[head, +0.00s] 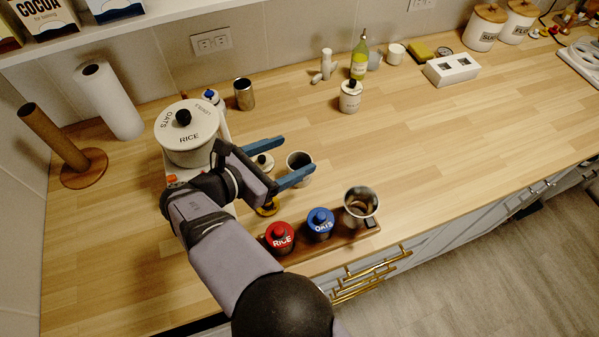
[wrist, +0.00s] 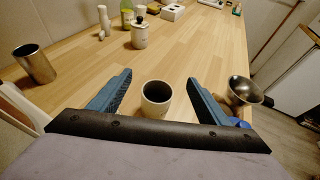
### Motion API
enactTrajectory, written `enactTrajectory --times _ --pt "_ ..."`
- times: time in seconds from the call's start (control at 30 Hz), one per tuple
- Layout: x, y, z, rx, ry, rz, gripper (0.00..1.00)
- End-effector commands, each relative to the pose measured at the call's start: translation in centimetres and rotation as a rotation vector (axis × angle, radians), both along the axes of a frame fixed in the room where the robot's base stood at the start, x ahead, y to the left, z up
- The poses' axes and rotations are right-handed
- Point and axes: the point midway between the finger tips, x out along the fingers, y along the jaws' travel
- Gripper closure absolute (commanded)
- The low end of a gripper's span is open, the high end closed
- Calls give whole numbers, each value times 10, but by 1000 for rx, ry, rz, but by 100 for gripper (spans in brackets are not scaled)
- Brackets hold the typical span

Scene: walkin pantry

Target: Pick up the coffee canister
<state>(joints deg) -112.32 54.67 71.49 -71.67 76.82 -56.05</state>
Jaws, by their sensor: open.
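No label reading "coffee" is legible, so I cannot tell for sure which vessel is the coffee canister. A small white lidless canister with a dark inside (wrist: 156,100) stands upright between my finger lines in the wrist view; in the head view it (head: 300,160) is partly hidden by a blue finger. A white canister with a black knob (head: 350,98) stands farther back, its label unreadable; it also shows in the wrist view (wrist: 139,36). My gripper (head: 296,156) is open and empty, its blue fingers spread above the counter; they also show in the wrist view (wrist: 160,78).
A wooden tray (head: 345,240) holds a red RICE canister (head: 279,238), a blue OATS canister (head: 320,224) and a metal cup (head: 360,205). A big white pot (head: 187,140), a steel cup (head: 244,94) and a paper roll (head: 108,100) stand left. The counter's middle is clear.

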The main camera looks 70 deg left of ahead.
Motion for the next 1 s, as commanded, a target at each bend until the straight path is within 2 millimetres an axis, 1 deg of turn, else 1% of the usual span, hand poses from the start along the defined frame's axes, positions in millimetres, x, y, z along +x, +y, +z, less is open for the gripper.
enactTrajectory --times 0.03,0.3,0.4,0.47,0.5,0.57,0.83,1.0 --pt "0 0 -12 -1 -1 -1 29" --pt "1 0 -55 -2 -1 -1 29" --pt "1 0 -67 0 0 -1 29" --pt "1 0 -72 1 0 -1 29" --pt "6 2 -70 2 1 -4 29" --pt "10 3 -71 1 2 -3 29" --pt "14 6 -72 1 1 -3 29" --pt "31 12 -81 1 0 -5 29"
